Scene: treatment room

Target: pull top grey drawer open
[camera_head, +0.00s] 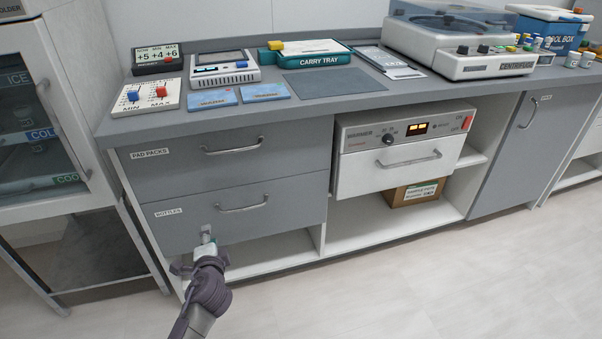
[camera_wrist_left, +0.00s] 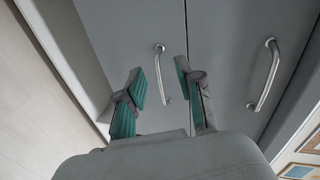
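The top grey drawer (camera_head: 185,168), labelled PAD PACKS, is shut under the counter's left part, with a curved metal handle (camera_head: 232,147). That handle also shows in the left wrist view, at right (camera_wrist_left: 268,75). The lower grey drawer (camera_head: 170,217), labelled BOTTLES, is shut too; its handle (camera_wrist_left: 161,75) lies beyond the gap between my fingers in the wrist view. My left gripper (camera_head: 207,240) is low, in front of the lower drawer's bottom edge. Its green-padded fingers (camera_wrist_left: 160,88) are apart, with nothing between them. My right gripper is out of view.
The counter (camera_head: 330,88) carries display boxes, blue cards, a carry tray and a centrifuge. A warmer (camera_head: 400,150) sits right of the drawers, above a cardboard box (camera_head: 412,192). A glass-door cabinet (camera_head: 45,120) stands close at left. The floor in front is clear.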

